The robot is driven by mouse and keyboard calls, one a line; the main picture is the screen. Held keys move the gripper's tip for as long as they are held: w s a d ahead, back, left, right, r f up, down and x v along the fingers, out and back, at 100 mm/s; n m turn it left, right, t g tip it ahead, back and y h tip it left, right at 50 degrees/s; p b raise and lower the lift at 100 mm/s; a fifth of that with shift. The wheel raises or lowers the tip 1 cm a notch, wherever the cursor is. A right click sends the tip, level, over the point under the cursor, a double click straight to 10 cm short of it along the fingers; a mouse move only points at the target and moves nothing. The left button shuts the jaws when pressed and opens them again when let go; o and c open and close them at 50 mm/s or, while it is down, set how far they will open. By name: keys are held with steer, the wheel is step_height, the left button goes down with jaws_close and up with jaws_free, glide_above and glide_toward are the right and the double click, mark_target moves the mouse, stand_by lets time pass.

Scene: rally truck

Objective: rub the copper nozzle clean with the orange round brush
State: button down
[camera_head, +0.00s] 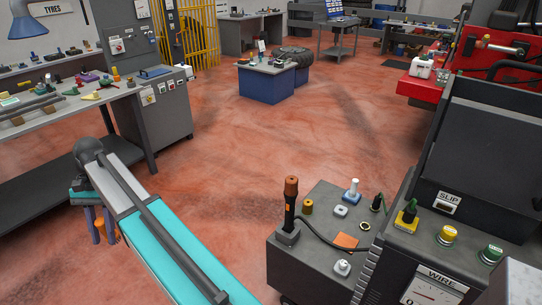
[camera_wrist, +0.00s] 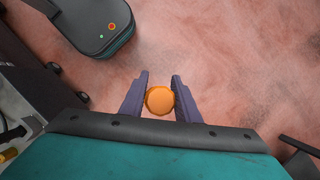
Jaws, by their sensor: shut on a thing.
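The orange round brush (camera_wrist: 159,100) is between the two purple-grey fingers of my gripper (camera_wrist: 160,92) in the wrist view. Only its round orange end shows; bristles cannot be made out. In the head view my gripper (camera_head: 101,238) hangs down over open floor at the left, with a bit of orange beside its fingers. It is shut on the brush. The copper nozzle (camera_head: 291,186) is the brown-orange tip of a black torch standing upright in a block on the grey cabinet, right of centre. My gripper is well to the left of it, apart.
A workbench (camera_head: 70,105) is at the left. Red floor (camera_head: 225,150) between is clear.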

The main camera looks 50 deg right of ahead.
steer(key=s+d+r+m+t+p, duration=0.1)
steer(key=s+d+m+p, duration=0.1)
steer(key=d, duration=0.8)
steer(key=s+d+r+m+t+y+p, duration=0.1)
steer(key=s+d+m+t+p, duration=0.1)
steer(key=d, duration=0.8)
steer(key=s+d+r+m+t+p, duration=0.1)
steer(key=s+d+m+p, duration=0.1)
steer(key=d, duration=0.7)
steer(key=s+d+r+m+t+h+p, duration=0.1)
steer(key=s+d+r+m+p, duration=0.1)
steer(key=s+d, duration=0.8)
steer(key=s+d+r+m+t+h+p, duration=0.1)
steer(key=s+d+r+m+t+p, duration=0.1)
steer(key=s+d, duration=0.8)
steer(key=d+m+p, duration=0.1)
steer(key=d+p, duration=0.1)
steer(key=d, duration=0.4)
steer(key=shift+m+t+p, duration=0.3)
steer(key=shift+m, duration=0.1)
steer(key=shift+p, duration=0.4)
steer(key=shift+f+b, duration=0.8)
steer(key=shift+f, duration=1.2)
